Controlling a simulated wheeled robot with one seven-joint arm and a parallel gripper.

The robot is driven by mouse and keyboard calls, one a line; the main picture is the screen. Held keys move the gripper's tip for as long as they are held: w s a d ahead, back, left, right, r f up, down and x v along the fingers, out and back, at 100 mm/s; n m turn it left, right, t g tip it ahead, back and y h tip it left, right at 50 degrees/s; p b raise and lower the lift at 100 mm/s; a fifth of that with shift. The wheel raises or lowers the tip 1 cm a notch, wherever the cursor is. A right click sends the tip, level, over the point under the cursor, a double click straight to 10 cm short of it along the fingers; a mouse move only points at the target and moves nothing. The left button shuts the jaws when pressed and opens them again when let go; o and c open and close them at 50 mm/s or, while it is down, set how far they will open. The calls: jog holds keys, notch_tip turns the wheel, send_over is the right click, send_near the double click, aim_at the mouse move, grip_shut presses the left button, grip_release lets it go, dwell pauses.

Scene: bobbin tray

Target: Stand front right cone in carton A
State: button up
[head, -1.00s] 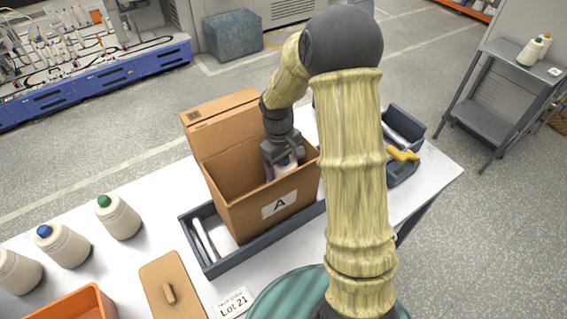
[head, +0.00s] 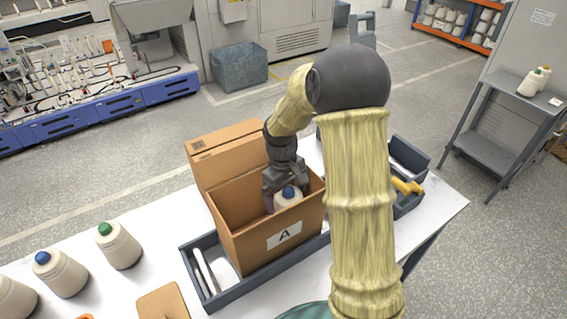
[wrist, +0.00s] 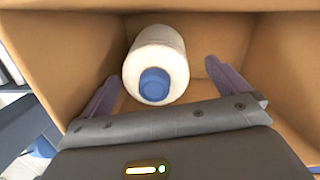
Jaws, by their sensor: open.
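Carton A (head: 232,240) is an open cardboard box with an "A" label, standing in a dark grey tray (head: 222,297) on the white table. A white cone with a blue tip (head: 288,199) is inside it, near the right side; the wrist view also shows the cone (wrist: 156,62) inside the carton, blue tip toward the camera. It looks upright, though its base is hidden. My gripper (head: 284,190) is above and at the cone in the carton. Its two fingers (wrist: 165,88) are spread apart, with gaps on both sides of the cone.
Several cones stand at the table's left, including a green-tipped one (head: 118,246) and a blue-tipped one (head: 61,274). A brown lid (head: 163,304) lies at the front.

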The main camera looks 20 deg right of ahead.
notch_tip(320, 180, up, 16)
jog(key=w+a+b, duration=0.1)
jog(key=shift+w+f, duration=0.2)
jog(key=shift+w, duration=0.1)
dwell(0.6)
notch_tip(320, 180, up, 10)
jog(key=p, duration=0.9)
jog(key=shift+p, duration=0.35)
